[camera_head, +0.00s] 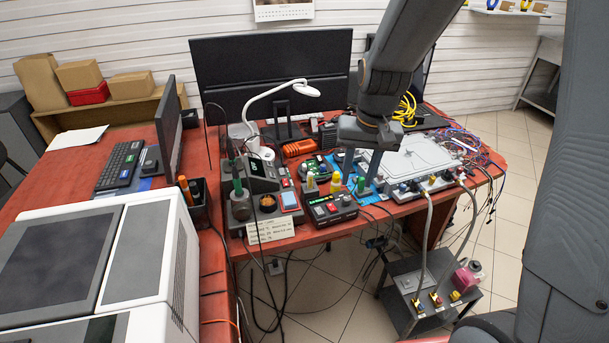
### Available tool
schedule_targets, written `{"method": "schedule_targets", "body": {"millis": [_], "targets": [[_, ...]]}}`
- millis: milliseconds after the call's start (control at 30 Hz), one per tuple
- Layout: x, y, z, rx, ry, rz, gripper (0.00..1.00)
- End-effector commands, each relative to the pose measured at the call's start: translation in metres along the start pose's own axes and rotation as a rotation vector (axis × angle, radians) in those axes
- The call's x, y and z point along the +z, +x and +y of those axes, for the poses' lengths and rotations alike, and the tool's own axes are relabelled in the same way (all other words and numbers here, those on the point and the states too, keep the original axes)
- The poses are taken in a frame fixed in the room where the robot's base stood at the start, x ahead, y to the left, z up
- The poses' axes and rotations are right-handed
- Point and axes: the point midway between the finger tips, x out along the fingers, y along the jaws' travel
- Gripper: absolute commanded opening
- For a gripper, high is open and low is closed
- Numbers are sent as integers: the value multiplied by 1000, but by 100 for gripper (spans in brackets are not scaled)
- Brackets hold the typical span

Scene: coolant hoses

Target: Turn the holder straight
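My gripper (358,178) points down over the workbench from the grey arm. At this size I cannot tell whether anything touches the fingers. I cannot tell for sure which thing is the holder.
The red workbench (400,209) is crowded with a black instrument (331,209), a soldering station (262,175), a white lamp (280,90) and a monitor (270,75). The low grey cart (410,265) stands below on the right. Loose wires (465,145) lie at the bench's right end.

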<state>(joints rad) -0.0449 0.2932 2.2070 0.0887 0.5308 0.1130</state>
Motion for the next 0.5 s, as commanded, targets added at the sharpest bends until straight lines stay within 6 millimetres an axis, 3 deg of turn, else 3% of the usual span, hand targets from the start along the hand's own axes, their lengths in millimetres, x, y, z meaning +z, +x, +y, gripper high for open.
{"method": "schedule_targets", "body": {"millis": [33, 200, 400, 500], "targets": [[-26, 15, -12, -10, 24, -9, 34], [-100, 57, -54, -49, 120, -31, 34], [-158, 102, -96, -90, 208, -54, 34], [-173, 116, -109, -104, 235, -64, 34]]}}
